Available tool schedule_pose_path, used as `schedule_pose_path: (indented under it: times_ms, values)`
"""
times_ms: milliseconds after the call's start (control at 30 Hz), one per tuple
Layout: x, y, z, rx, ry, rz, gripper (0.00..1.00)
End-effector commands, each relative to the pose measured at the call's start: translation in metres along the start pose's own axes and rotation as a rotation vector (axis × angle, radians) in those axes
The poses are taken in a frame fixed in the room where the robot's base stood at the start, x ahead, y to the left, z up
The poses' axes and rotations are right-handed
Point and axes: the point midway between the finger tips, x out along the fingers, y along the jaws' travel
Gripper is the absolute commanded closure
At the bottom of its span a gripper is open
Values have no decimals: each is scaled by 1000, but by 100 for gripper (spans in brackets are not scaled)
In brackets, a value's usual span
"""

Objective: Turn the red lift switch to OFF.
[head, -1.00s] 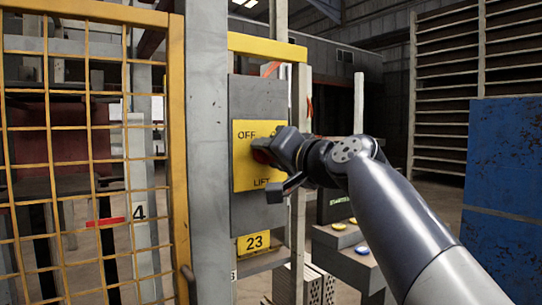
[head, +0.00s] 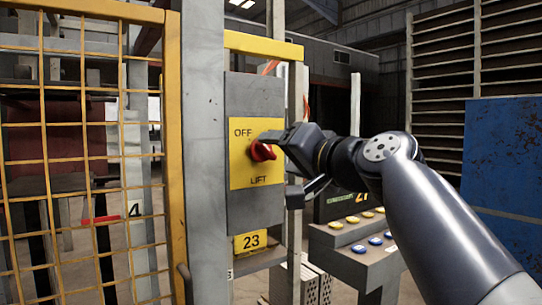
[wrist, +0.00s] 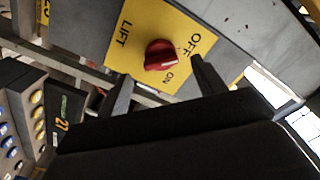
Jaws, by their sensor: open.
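The red lift switch (head: 262,151) is a round knob on a yellow plate (head: 242,172) marked OFF above and LIFT below. In the wrist view, the red switch (wrist: 158,54) carries a white mark on its face, with OFF and ON printed near it. I cannot tell exactly which label the mark points at. My gripper (head: 277,167) is open, just right of and in front of the switch, its upper finger partly covering the knob's edge in the head view. In the wrist view, my gripper's fingers (wrist: 162,69) stand either side of the knob, apparently not holding it.
The plate sits on a grey panel (head: 255,95) with a yellow 23 sign (head: 250,242) below. A yellow mesh fence (head: 75,165) and grey post (head: 203,150) stand left. A console with coloured buttons (head: 358,220) is right, below my arm. A blue panel (head: 507,160) stands further right.

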Motion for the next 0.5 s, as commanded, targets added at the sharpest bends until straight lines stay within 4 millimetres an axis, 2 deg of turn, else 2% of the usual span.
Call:
schedule_pose_path:
  times_ms: [100, 200, 333, 500]
  values:
    - [-26, 1, 0, -2, 4, 2, 35]
    - [-40, 1, 0, 0, 4, 3, 35]
    - [-51, 1, 0, -1, 2, 2, 35]
    - [-55, 0, 1, -1, -2, 0, 35]
